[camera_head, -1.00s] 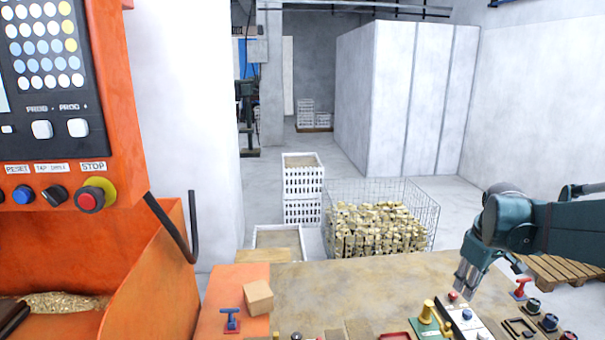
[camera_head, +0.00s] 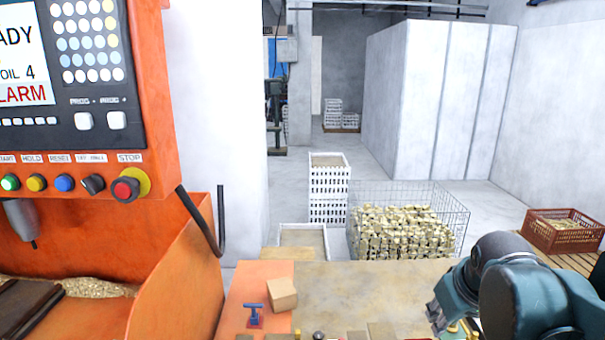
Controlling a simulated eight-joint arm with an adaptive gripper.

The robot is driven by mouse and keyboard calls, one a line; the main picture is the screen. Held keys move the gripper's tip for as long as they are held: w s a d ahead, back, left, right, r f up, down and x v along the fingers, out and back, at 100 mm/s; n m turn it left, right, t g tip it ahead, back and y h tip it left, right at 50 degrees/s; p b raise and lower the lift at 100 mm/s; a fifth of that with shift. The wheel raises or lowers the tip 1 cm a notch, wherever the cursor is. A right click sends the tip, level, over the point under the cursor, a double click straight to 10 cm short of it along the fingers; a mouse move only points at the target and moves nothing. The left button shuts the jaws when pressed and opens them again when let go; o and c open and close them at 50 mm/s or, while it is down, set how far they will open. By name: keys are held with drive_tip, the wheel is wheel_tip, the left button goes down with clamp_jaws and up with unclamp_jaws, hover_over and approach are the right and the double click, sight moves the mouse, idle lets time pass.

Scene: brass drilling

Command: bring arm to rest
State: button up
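My gripper (camera_head: 436,312) shows at the lower right, over the right part of the workbench (camera_head: 370,285). My dark teal arm comes in from the right edge and hides most of the gripper and the bench items behind it. The fingertips are small and partly cut off, so I cannot tell whether they are open or shut. No held object shows.
The orange machine with its control panel (camera_head: 85,110) fills the left side. A cardboard box (camera_head: 282,294) and a blue-handled clamp (camera_head: 254,313) are on the bench. Behind it stand a wire cage of brass parts (camera_head: 405,232), white crates (camera_head: 328,190) and a red-brown crate (camera_head: 562,234).

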drive_tip(key=s+a+f+m+t+y, duration=0.1)
drive_tip(key=s+a+f, duration=0.2)
drive_tip(key=s+a, duration=0.5)
drive_tip(key=shift+a+m+t, duration=0.3)
drive_tip(key=shift+a+t, duration=0.1)
drive_tip(key=shift+a, duration=0.6)
drive_tip(key=shift+s+f, duration=0.1)
idle(0.9)
